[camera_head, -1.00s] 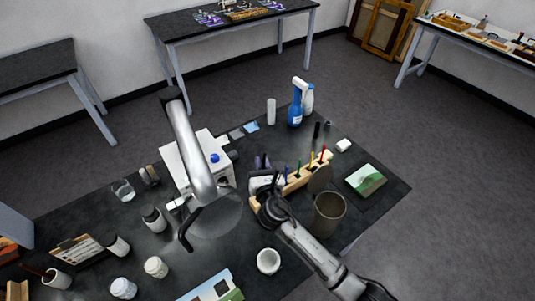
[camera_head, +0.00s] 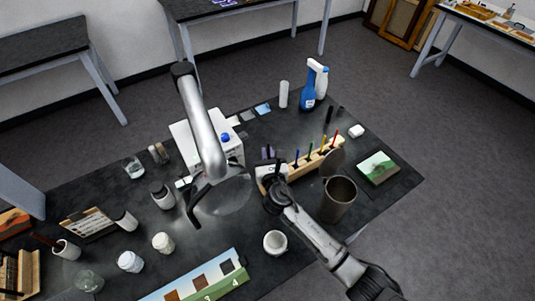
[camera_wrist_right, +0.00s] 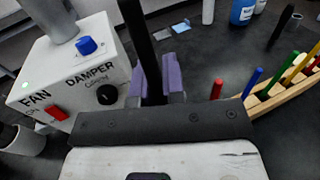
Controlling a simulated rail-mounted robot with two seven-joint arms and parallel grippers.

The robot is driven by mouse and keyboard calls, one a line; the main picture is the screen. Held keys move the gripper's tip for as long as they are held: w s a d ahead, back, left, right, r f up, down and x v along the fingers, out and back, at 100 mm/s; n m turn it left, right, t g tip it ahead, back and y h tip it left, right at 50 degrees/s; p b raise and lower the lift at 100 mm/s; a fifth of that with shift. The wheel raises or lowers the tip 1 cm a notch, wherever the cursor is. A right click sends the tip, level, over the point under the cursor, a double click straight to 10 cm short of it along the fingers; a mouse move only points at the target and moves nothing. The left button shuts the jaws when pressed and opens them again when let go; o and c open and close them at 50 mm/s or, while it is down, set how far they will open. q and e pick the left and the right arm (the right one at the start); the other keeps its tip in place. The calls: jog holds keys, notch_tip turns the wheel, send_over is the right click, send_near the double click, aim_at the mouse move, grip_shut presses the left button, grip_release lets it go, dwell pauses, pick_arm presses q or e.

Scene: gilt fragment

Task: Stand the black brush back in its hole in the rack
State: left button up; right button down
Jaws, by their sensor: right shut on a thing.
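The black brush (camera_wrist_right: 138,35) stands nearly upright between the purple fingers of my right gripper (camera_wrist_right: 160,82), which is shut on it. Its lower end is hidden behind the gripper body in the right wrist view. In the head view my right gripper (camera_head: 267,154) is at the left end of the wooden rack (camera_head: 305,166). The rack, also in the right wrist view (camera_wrist_right: 262,105), holds upright coloured brushes, among them a blue one (camera_wrist_right: 252,82) and a green one (camera_wrist_right: 277,72). I cannot see the empty hole clearly. My left gripper is not in view.
A white fan box (camera_head: 190,140) with a silver duct arm (camera_head: 203,120) and clear hood (camera_head: 222,198) stands left of the gripper. A metal can (camera_head: 338,200) and a white cup (camera_head: 275,242) are near my right arm. Spray bottles (camera_head: 309,88) stand behind the rack.

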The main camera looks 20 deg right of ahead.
notch_tip(320, 180, down, 3)
jog(key=b, duration=0.3)
jog(key=shift+f, duration=0.2)
jog(key=shift+f+b, duration=0.8)
jog(key=shift+f, duration=0.65)
jog(key=c, duration=1.1)
grip_release()
